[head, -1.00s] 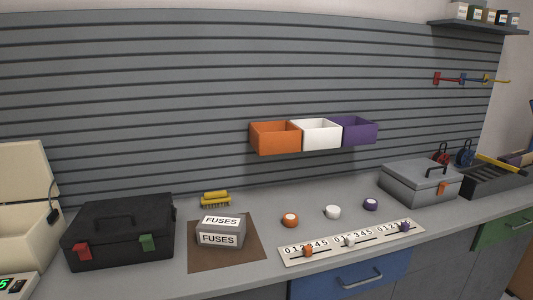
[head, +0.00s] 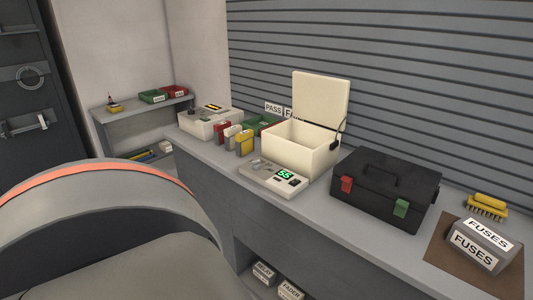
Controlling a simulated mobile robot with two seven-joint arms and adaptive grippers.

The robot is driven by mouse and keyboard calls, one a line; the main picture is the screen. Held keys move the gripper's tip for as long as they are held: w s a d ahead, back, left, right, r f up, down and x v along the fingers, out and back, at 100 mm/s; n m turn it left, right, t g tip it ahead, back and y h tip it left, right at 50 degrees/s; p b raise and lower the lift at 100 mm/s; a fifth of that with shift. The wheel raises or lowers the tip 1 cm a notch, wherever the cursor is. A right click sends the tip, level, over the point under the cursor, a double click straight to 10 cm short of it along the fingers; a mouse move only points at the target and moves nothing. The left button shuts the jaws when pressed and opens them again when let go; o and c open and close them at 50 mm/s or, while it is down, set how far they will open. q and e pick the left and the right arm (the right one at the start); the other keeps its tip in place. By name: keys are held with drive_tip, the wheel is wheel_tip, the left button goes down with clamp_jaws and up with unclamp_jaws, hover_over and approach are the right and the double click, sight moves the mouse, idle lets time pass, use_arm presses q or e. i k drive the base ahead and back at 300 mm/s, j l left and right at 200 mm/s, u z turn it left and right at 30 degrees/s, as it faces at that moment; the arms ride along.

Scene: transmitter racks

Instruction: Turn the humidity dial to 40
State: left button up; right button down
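A cream control unit (head: 272,178) lies on the bench in front of an open cream box (head: 303,145). Its green lit display (head: 286,174) appears to read 55. A small grey round knob (head: 256,164) is on the unit's left part; its markings are too small to read. A dark switch-like part (head: 295,181) sits right of the display. The cream box has its lid raised, and a dark cable hangs at its right side. Neither of my grippers is in view, and nothing touches the unit.
A black case (head: 385,190) with red and green latches stands right of the unit, then a fuses box (head: 478,246) on a brown mat. Red, white and yellow items (head: 244,143) stand to the left. A grey part of my own body covers the lower left.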

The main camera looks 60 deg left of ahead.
sight(255, 164)
drive_tip(key=u, duration=1.75)
